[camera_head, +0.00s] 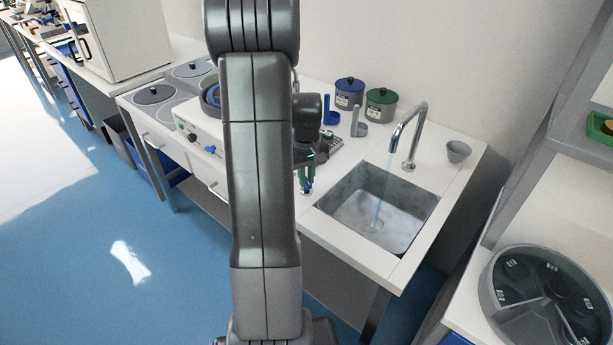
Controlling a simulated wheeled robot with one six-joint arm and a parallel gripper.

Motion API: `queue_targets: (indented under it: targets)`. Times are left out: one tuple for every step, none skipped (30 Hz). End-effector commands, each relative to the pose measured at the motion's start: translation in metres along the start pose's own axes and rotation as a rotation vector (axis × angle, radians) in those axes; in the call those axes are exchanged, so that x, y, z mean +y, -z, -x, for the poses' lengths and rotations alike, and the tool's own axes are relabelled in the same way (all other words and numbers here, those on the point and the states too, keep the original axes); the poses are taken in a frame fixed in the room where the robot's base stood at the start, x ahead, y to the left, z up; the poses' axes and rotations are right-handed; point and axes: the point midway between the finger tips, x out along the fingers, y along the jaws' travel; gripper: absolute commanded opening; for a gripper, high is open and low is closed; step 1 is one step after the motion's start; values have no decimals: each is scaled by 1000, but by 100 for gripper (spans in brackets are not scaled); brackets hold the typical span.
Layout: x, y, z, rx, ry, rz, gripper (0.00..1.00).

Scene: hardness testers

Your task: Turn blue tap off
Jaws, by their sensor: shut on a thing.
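A curved metal faucet (408,138) stands behind the grey sink basin (352,208) at the right of the counter. A thin bluish stream of water (379,207) falls from its spout into the basin. My gripper (306,182) is at the counter's front edge, just left of the sink, pointing down. Green shows between or beside the fingers. The tap is small and partly covered by the gripper, so its angle cannot be told.
My arm hides the middle of the counter. Blue-lidded (349,93) and green-lidded (381,104) pots stand at the back wall. A grey cup (458,151) stands right of the faucet. A round dark device (543,296) sits on the right-hand bench. The blue floor (130,220) at left is clear.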

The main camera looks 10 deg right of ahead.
Motion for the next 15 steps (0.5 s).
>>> queue_targets:
  targets:
    - [0,0,1,0,-1,40,0]
    - [0,0,1,0,-1,65,0]
    - [0,0,1,0,-1,99,0]
    - [0,0,1,0,-1,124,0]
    - [0,0,1,0,-1,149,0]
    - [0,0,1,0,-1,180,0]
    - [0,0,1,0,-1,203,0]
    - [0,0,1,0,-1,224,0]
    - [0,0,1,0,-1,251,0]
    - [0,0,1,0,-1,271,0]
    - [0,0,1,0,-1,290,0]
    - [0,0,1,0,-1,312,0]
    - [0,0,1,1,-1,329,0]
    - [0,0,1,1,-1,343,0]
    - [0,0,1,1,-1,362,0]
